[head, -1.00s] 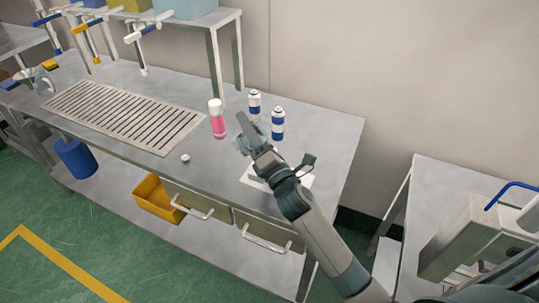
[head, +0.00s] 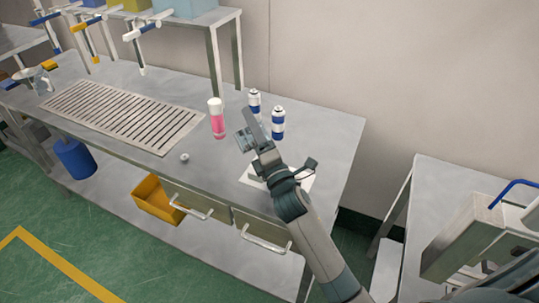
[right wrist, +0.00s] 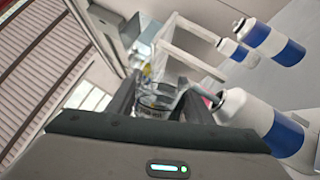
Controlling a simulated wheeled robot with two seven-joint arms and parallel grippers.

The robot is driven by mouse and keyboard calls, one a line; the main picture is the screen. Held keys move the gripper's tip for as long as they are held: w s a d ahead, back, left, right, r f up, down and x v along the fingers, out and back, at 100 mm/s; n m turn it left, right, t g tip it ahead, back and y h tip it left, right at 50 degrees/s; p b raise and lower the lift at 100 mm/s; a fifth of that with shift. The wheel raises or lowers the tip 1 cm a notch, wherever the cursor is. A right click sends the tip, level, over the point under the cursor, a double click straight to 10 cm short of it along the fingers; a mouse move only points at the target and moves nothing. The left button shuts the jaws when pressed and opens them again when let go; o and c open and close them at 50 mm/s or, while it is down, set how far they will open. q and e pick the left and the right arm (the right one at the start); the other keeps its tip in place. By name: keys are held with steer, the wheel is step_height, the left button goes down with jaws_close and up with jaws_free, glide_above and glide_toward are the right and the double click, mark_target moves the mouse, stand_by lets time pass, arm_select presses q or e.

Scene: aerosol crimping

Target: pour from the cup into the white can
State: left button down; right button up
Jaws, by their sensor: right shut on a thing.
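My right gripper (head: 250,126) is over the right part of the steel table. It is shut on a clear glass cup (right wrist: 153,104), which appears tilted between the fingers in the right wrist view. Its contents are hard to tell. Two white cans with blue bands (head: 254,102) (head: 278,123) stand upright behind the gripper. The right wrist view shows a large white can with a blue band (right wrist: 262,122) close beside the right finger, apart from two smaller ones. In the head view my gripper probably hides this can. My left gripper is not in view.
A pink can with a white top (head: 217,119) stands left of the gripper. A white plate (head: 300,182) lies under my wrist. A small pale round piece (head: 184,158) lies near the front edge. A slotted grate (head: 122,115) covers the left. The right end of the table is clear.

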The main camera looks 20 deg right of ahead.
stand_by(0.4)
steer(key=shift+d+m+h, duration=0.25)
steer(key=shift+m+h, duration=0.25)
steer(key=shift+m, duration=0.7)
steer(key=shift+d+m+h+b, duration=0.35)
steer(key=shift+m+h, duration=0.25)
steer(key=shift+m, duration=0.5)
steer(key=shift+r, duration=0.1)
steer(key=shift+d+r+m+h, duration=0.1)
steer(key=shift+d+m+h, duration=0.1)
steer(key=shift+m, duration=0.35)
steer(key=shift+d+m+h, duration=0.1)
steer(key=shift+m+h, duration=0.1)
steer(key=shift+m, duration=0.35)
steer(key=shift+d+r+m+h+p, duration=0.15)
steer(key=shift+m+h, duration=0.1)
steer(key=shift+m, duration=0.3)
steer(key=shift+d+f+m+h+p, duration=0.15)
steer(key=shift+m+h, duration=0.1)
steer(key=shift+m, duration=0.3)
